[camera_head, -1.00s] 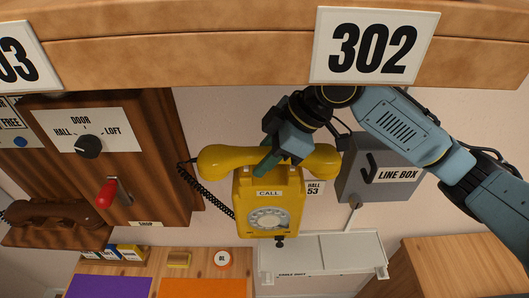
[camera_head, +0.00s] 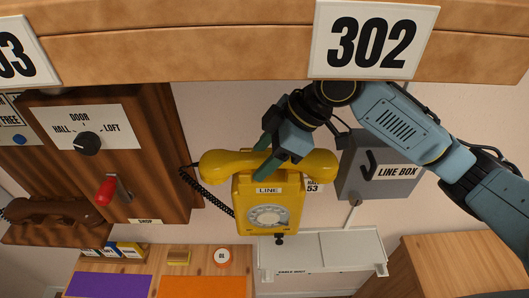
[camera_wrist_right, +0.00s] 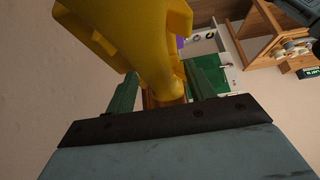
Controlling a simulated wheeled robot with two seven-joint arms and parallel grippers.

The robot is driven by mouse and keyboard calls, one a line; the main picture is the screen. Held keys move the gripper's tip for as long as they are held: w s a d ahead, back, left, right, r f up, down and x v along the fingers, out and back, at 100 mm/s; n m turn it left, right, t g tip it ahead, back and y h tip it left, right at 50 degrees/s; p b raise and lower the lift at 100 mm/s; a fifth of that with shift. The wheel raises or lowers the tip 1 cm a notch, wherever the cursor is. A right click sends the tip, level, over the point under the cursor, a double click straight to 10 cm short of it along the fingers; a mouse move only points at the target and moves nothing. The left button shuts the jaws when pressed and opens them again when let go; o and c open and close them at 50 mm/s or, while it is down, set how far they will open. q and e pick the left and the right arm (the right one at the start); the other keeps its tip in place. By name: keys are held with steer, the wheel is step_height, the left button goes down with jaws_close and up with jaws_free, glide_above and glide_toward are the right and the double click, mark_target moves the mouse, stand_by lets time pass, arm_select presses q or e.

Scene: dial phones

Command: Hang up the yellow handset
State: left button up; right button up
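The yellow handset (camera_head: 223,164) lies level across the top of the yellow dial phone (camera_head: 270,217) on the wall and appears seated on it. The phone's small window reads LINE. My right gripper (camera_head: 266,155) is at the handset's middle, its two green fingers spread apart on either side of the grip. In the right wrist view, the fingers (camera_wrist_right: 163,92) stand wide, with yellow parts between and beyond them and a gap beside the left finger. The cradle under the handset is partly hidden by the fingers. My left gripper is not in view.
A grey line box (camera_head: 377,168) is close to the right of the phone, below my right arm. A black coiled cord (camera_head: 207,193) hangs at the left. A wooden panel (camera_head: 150,130) with a red lever (camera_head: 106,191) stands further left. A wooden beam runs above.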

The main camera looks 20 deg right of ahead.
mark_target(328, 156)
steer(key=shift+r, duration=0.1)
stand_by(0.3)
steer(key=shift+d+r, duration=0.2)
steer(key=shift+r, duration=0.1)
steer(key=shift+s+d+r, duration=0.15)
steer(key=shift+d+r, duration=0.25)
steer(key=shift+d, duration=0.1)
steer(key=shift+s+d+r, duration=0.15)
steer(key=shift+d+r, duration=0.2)
steer(key=shift+d, duration=0.15)
steer(key=s+d+b, duration=0.1)
steer(key=d, duration=0.2)
steer(key=s+d+b, duration=0.1)
steer(key=d, duration=0.3)
steer(key=s+d+b, duration=0.1)
steer(key=d, duration=0.2)
steer(key=shift+s+d+r, duration=0.1)
steer(key=shift+d, duration=0.2)
